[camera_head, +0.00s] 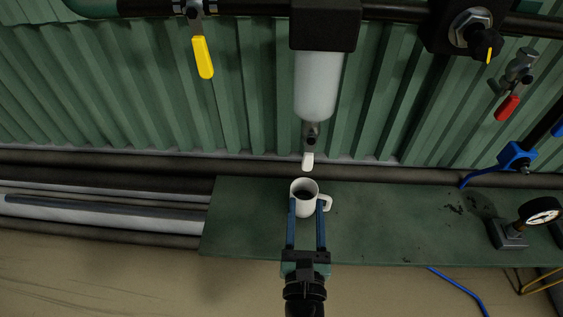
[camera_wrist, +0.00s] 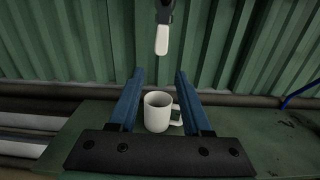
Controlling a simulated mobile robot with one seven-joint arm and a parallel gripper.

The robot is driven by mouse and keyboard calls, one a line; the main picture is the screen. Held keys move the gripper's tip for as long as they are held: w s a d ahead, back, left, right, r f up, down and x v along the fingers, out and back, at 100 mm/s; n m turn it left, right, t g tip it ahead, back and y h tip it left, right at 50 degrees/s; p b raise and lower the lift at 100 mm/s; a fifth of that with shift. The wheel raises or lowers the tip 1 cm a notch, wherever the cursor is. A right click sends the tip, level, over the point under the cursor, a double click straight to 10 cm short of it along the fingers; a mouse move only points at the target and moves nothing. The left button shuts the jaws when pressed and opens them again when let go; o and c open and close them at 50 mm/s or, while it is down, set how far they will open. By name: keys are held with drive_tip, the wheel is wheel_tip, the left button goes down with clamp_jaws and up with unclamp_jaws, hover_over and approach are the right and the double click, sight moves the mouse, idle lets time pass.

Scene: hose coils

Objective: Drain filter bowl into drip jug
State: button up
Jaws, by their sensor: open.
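The filter bowl (camera_head: 316,86) is a pale translucent cylinder hanging under a black head block (camera_head: 325,25) on the pipe. A small drain valve with a white handle (camera_head: 308,161) hangs at its bottom; the handle also shows at the top of the wrist view (camera_wrist: 162,40). The drip jug, a white mug (camera_head: 304,204), stands upright on the green bench below the valve, its handle to the right. In the wrist view the jug (camera_wrist: 157,112) sits between the fingers. My gripper (camera_head: 306,203) is open, its blue fingers reaching to either side of the jug. Finger contact is unclear.
The green bench (camera_head: 250,232) has free room left of the jug. A pressure gauge (camera_head: 538,211) stands at its right end. A yellow-handled valve (camera_head: 203,58) and a red-handled valve (camera_head: 507,108) hang at upper left and right. A blue hose (camera_head: 460,287) runs in front.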

drive_tip(key=w+p, duration=0.1)
drive_tip(key=w, duration=0.7)
drive_tip(key=shift+w, duration=0.15)
idle(0.4)
clamp_jaws()
drive_tip(key=a+r+m, duration=0.8)
drive_tip(key=m, duration=0.9)
drive_tip(key=shift+a+r+m, duration=0.15)
drive_tip(key=shift+r+m, duration=0.05)
drive_tip(key=shift+m, duration=0.1)
drive_tip(key=shift+c, duration=0.2)
unclamp_jaws()
